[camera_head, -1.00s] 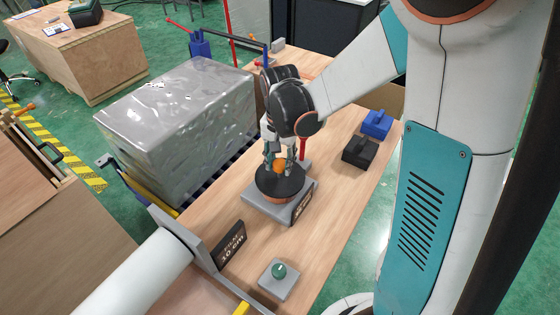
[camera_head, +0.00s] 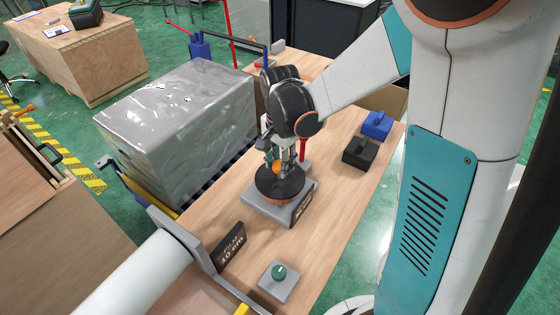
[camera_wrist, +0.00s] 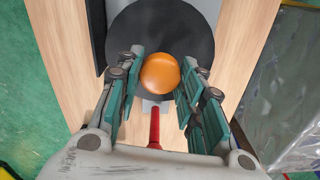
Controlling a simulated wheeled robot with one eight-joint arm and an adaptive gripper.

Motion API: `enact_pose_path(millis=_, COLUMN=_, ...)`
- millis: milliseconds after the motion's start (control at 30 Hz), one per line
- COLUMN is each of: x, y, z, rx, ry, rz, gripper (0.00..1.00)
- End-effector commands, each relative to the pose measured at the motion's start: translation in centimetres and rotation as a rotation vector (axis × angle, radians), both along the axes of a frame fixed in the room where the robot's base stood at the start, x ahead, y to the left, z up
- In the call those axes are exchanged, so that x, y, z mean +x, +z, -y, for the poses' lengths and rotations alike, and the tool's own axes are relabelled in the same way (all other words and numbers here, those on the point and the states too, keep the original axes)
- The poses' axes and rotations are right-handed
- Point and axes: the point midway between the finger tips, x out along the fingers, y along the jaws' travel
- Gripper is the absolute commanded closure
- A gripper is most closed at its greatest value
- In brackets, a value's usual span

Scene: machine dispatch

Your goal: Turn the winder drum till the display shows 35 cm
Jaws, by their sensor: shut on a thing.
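The winder drum (camera_head: 268,185) is a round black disc with a copper-coloured rim on a grey base (camera_head: 258,208). In the wrist view the black disc (camera_wrist: 128,32) carries an orange ball knob (camera_wrist: 160,73). My gripper (camera_wrist: 159,80) is shut on this knob, with teal-padded fingers on either side. In the head view my gripper (camera_head: 281,164) points down over the drum and partly hides the knob. A dark display (camera_head: 304,206) faces out from the base; its figures are too small to read surely. A dark sign (camera_head: 230,247) reads 10 cm.
A white roll (camera_head: 140,275) lies at the front left. A green knob on a grey block (camera_head: 278,284) stands near the front edge. Black (camera_head: 360,153) and blue (camera_head: 377,124) blocks sit at right. A wrapped pallet load (camera_head: 175,120) stands left of the bench.

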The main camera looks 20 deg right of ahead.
Motion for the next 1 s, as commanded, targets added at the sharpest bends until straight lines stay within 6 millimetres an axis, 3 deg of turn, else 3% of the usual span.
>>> enact_pose_path(millis=167, x=0.0, y=0.0, z=0.0, rx=0.0, ry=0.001, rz=0.0, gripper=1.0)
enact_pose_path(millis=200, x=0.0, y=0.0, z=0.0, rx=0.0, ry=0.001, rz=0.0, gripper=0.6)
enact_pose_path(millis=300, x=0.0, y=0.0, z=0.0, rx=0.0, ry=0.001, rz=0.0, gripper=0.44)
enact_pose_path(millis=733, x=0.0, y=0.7, z=0.0, rx=0.0, ry=0.002, rz=0.0, gripper=0.44)
enact_pose_path(millis=1000, x=0.0, y=5.3, z=0.0, rx=0.0, ry=0.002, rz=0.0, gripper=0.44)
